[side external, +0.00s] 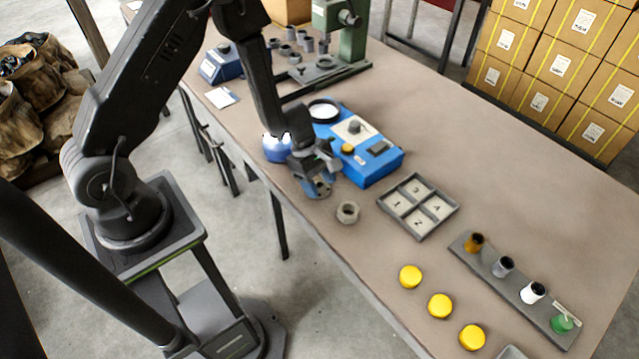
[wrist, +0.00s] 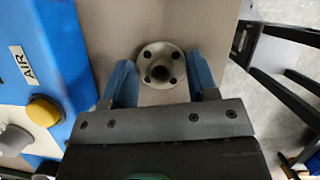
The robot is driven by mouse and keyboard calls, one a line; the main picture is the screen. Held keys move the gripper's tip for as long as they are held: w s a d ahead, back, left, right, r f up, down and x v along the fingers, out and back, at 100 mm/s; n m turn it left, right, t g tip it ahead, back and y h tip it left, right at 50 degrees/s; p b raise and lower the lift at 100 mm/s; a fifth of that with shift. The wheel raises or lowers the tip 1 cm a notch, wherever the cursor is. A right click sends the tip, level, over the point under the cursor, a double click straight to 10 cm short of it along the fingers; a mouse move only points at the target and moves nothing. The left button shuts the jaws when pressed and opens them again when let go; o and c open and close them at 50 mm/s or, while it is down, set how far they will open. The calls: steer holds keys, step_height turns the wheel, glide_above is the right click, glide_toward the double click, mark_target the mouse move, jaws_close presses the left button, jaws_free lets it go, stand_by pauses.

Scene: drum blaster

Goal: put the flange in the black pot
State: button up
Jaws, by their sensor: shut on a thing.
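The flange (wrist: 160,65) is a pale round disc with bolt holes and a dark centre hole. In the wrist view it sits between the blue fingertips of my gripper (wrist: 161,80), which is shut on it. In the side view my gripper (side external: 318,180) is low near the table's front edge, with the flange (side external: 319,189) partly hidden under it. I cannot tell whether the flange touches the table. A dark grey pot (side external: 502,267), the likely black pot, stands in the rack at the right, between an amber pot (side external: 474,243) and a white pot (side external: 532,292).
A blue machine (side external: 375,163) stands close to the right of my gripper. Three yellow caps (side external: 440,305) lie before the pot rack (side external: 517,283). A green pot (side external: 562,323) ends the rack.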

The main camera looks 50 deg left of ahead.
mark_target(323, 187)
steer(key=shift+r, duration=0.55)
steer(key=v, duration=0.3)
steer(key=shift+d+r, duration=0.1)
steer(key=shift+r, duration=0.25)
steer(key=s+a+r, duration=0.4)
steer(key=a+r, duration=0.2)
steer(key=a, duration=0.3)
steer(key=w+d+m+g+y, duration=0.2)
steer(key=m, duration=0.8)
steer(key=w+d+m+g+y, duration=0.2)
steer(key=d+m+g, duration=0.1)
steer(key=m, duration=0.7)
steer(key=shift+w+d+y, duration=0.2)
steer(key=shift+w+y, duration=0.1)
steer(key=shift+w, duration=0.1)
